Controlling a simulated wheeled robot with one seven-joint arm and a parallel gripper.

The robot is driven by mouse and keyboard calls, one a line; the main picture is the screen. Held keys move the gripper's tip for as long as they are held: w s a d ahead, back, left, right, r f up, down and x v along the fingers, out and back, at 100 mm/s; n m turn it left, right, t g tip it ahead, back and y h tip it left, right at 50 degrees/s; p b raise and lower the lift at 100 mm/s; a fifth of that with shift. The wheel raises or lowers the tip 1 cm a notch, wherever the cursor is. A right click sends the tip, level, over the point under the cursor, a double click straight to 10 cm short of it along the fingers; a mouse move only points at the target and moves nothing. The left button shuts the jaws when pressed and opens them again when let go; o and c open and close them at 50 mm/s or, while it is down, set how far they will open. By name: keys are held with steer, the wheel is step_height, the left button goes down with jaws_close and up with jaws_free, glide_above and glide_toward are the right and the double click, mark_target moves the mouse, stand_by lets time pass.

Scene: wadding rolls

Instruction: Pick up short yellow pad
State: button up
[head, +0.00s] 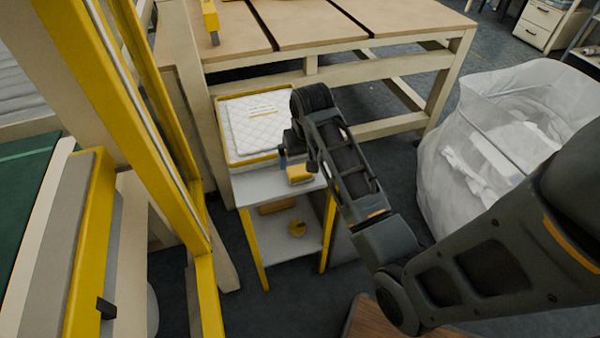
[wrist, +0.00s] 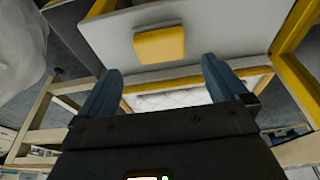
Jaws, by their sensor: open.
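A small yellow pad (head: 300,173) lies on the grey top of a small yellow-legged stand (head: 265,183). The pad shows again in the wrist view (wrist: 160,45), just beyond the fingertips. My gripper (head: 286,160) is beside the pad, partly hidden by my own wrist in the head view. In the wrist view my gripper (wrist: 161,66) has its two blue fingers wide apart with nothing between them. I cannot tell the exact height of the fingers over the grey top.
A yellow-rimmed tray (head: 226,150) of white quilted pads (head: 258,125) stands behind the yellow pad. The lower shelf holds a yellow block (head: 277,207) and a round yellow item (head: 297,228). A wooden table (head: 330,22) is behind; a clear plastic bag (head: 450,150) stands right.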

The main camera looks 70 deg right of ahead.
mark_target(300, 169)
steer(key=x, duration=0.5)
steer(key=shift+s+a, duration=0.15)
steer(key=shift+a, duration=0.05)
steer(key=shift+c, duration=0.3)
steer(key=c, duration=1)
